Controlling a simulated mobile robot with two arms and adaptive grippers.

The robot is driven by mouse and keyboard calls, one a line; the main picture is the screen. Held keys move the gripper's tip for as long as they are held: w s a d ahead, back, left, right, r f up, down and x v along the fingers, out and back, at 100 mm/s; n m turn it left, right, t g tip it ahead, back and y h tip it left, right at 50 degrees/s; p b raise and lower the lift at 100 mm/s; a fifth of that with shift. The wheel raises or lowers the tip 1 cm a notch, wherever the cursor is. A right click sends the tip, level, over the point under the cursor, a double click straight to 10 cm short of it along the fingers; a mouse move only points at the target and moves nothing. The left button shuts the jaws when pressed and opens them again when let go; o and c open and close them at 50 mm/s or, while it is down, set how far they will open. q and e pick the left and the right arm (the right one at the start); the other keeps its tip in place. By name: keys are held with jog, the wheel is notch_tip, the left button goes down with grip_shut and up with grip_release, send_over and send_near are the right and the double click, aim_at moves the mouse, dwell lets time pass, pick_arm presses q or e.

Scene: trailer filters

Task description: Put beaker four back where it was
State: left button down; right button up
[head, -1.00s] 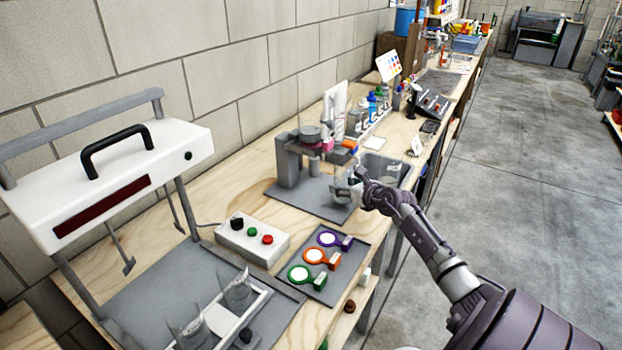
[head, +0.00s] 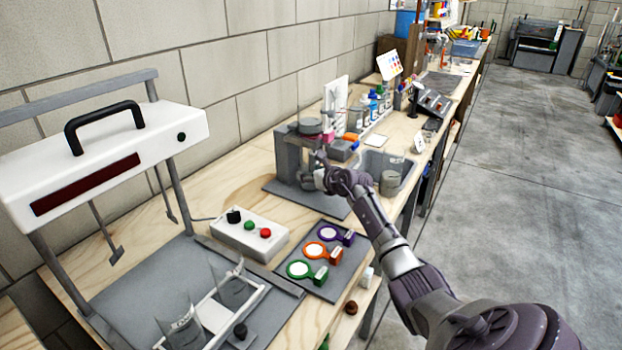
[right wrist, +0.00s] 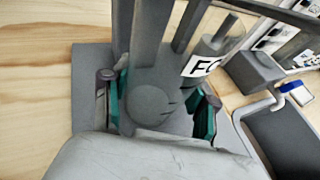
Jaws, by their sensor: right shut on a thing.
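My right gripper (head: 320,178) is at the grey stand (head: 288,158) on the bench. In the right wrist view, its teal-padded fingers (right wrist: 160,108) are shut on a see-through beaker, low over the grey base plate (right wrist: 88,75). The beaker's outline is hard to make out. A white label (right wrist: 200,66) with the letters "FO" shows beside the right finger, partly cut off; I cannot tell for sure that it is on the held beaker. Whether the beaker touches the base is unclear. My left gripper is out of view.

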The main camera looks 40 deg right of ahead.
jog(key=o, duration=1.3)
jog(key=shift+r, duration=0.2)
jog(key=shift+s, duration=0.3)
jog(key=p+v, duration=0.1)
jog(key=v, duration=1)
jog(key=shift+s+a, duration=0.1)
jog(key=shift+s, duration=0.1)
